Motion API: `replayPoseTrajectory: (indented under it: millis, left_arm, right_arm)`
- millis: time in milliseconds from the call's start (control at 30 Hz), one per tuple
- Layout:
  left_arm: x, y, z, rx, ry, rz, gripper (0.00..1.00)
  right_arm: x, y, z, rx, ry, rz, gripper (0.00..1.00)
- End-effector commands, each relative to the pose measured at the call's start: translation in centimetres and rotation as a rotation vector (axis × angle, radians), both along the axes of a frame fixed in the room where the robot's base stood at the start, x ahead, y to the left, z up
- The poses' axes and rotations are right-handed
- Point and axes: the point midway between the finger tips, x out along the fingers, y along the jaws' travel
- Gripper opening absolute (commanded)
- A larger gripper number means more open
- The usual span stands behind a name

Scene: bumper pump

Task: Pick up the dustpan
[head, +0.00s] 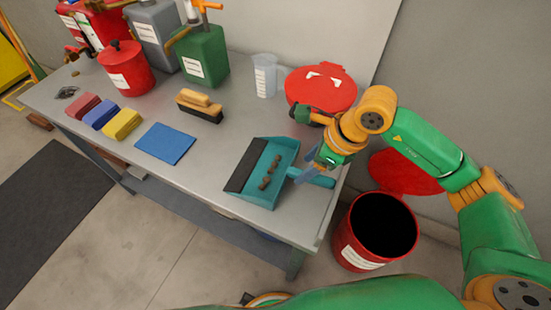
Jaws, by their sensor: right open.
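A teal dustpan (279,202) with a dark front lip lies on the grey workbench near its right end. Several small brown lumps (265,183) lie in its pan. Its handle (322,181) points right, toward the bench's edge. My right gripper (306,174) is open at the handle's near end, by the pan's right side. Part of the handle's root is hidden by the gripper, and I cannot tell whether the fingers touch it. My left gripper does not show.
The workbench (215,148) also holds a brush (200,111), a blue cloth (165,143), colored sponges (103,113), a beaker (264,75) and red and green cans. An open red bin (353,255) stands on the floor at the bench's right end.

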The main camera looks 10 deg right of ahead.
Motion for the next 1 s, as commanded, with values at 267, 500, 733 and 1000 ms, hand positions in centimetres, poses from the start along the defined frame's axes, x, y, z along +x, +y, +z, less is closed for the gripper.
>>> replayPoseTrajectory:
  millis: [267, 500, 733, 1000]
  left_arm:
    - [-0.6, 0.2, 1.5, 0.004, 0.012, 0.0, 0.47]
    - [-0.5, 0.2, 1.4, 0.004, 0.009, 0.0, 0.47]
    - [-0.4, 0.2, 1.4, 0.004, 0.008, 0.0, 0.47]
    - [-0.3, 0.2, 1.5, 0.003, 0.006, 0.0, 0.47]
  right_arm:
    - [1.0, 0.8, -4.6, 0.006, 0.004, -0.001, 0.65]
    - [1.1, 0.9, -5.1, 0.007, 0.001, 0.0, 0.65]
    - [1.1, 0.9, -5.0, 0.007, 0.002, -0.001, 0.03]
    - [1.1, 1.0, -5.0, 0.008, 0.001, -0.001, 0.0]
